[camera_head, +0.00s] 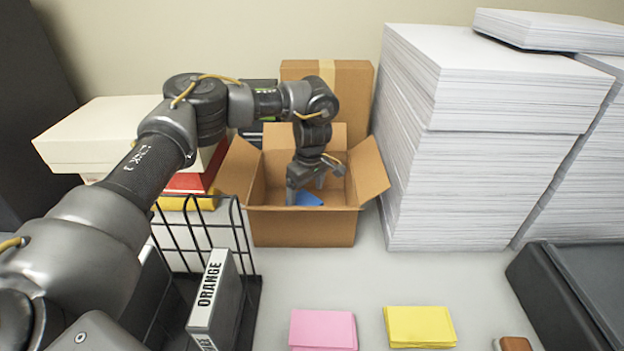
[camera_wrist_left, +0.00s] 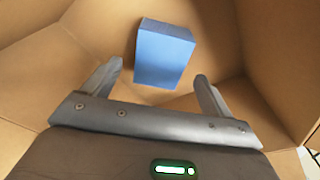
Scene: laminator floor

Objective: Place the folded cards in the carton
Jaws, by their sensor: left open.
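The open carton (camera_head: 303,228) stands on the table with its flaps spread. My left gripper (camera_head: 306,190) reaches down into it, jaws open. In the left wrist view the gripper (camera_wrist_left: 158,85) is empty, and a stack of blue folded cards (camera_wrist_left: 163,55) lies in the carton (camera_wrist_left: 50,60) just beyond the fingertips, apart from both. A bit of the blue cards (camera_head: 308,199) shows under the gripper in the head view. Pink folded cards (camera_head: 323,329) and yellow folded cards (camera_head: 420,326) lie on the table in front. My right gripper is out of view.
Tall white paper stacks (camera_head: 480,130) stand close right of the carton. A black wire rack (camera_head: 245,300) with an ORANGE-labelled binder (camera_head: 213,298) is at the front left. A dark machine (camera_head: 580,290) sits at the right. The table between the carton and cards is clear.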

